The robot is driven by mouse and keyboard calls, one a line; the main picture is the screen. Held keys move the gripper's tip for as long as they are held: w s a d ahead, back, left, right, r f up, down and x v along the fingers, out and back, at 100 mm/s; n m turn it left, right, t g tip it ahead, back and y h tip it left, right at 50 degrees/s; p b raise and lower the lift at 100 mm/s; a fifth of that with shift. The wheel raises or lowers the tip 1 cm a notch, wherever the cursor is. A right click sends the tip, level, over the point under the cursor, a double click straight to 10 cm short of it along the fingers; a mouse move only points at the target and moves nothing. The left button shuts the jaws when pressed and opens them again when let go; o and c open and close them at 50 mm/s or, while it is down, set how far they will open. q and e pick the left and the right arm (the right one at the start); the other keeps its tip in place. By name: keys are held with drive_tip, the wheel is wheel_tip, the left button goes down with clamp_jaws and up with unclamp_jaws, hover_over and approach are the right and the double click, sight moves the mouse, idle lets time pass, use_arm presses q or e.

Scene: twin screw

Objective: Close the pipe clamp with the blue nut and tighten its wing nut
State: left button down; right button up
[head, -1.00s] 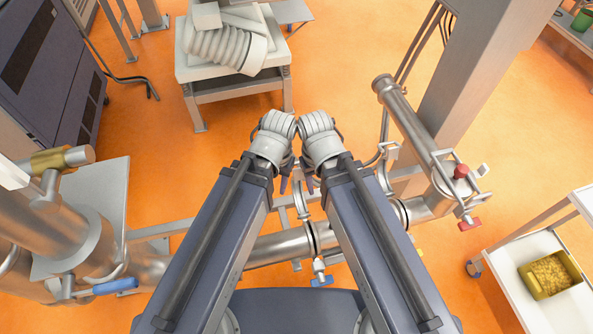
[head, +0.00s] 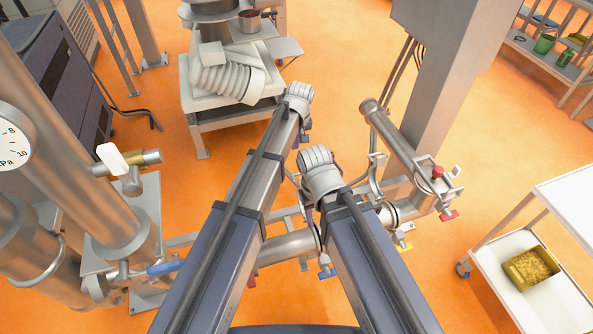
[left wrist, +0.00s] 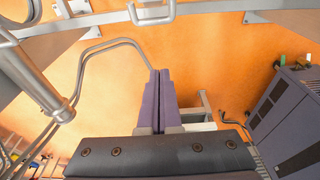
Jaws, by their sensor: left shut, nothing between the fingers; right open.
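The blue wing nut (head: 326,272) hangs below the horizontal steel pipe (head: 285,246) in the head view. The pipe clamp (head: 317,232) beside it is partly hidden by my right arm, so I cannot tell how far its halves are apart. My left gripper (head: 303,138) is shut and empty, far ahead of and above the pipe. Its two purple fingers (left wrist: 160,98) lie together in the left wrist view over bare floor. My right gripper (head: 308,196) is open, above and behind the pipe near the clamp; its fingers are mostly hidden by its wrist.
A yellow wing nut (head: 404,247) and a red one (head: 449,215) are farther right along the pipework. A slanted pipe (head: 396,145) rises beside a grey column (head: 430,110). A white cart (head: 545,215) with a yellow bin (head: 533,268) stands right. A blue lever (head: 165,268) is left.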

use_arm(q)
wheel_tip(320, 180, down, 10)
drive_tip(key=w+b, duration=0.2)
drive_tip(key=b, duration=0.8)
drive_tip(key=s, duration=0.4)
drive_tip(key=shift+d+r+p, duration=0.35)
drive_tip(key=shift+s+r, duration=0.1)
drive_tip(key=shift+s+d+r+t, duration=0.15)
drive_tip(key=shift+s+r+t, duration=0.05)
drive_tip(key=shift+s+t, duration=0.1)
drive_tip(key=shift+s, duration=0.1)
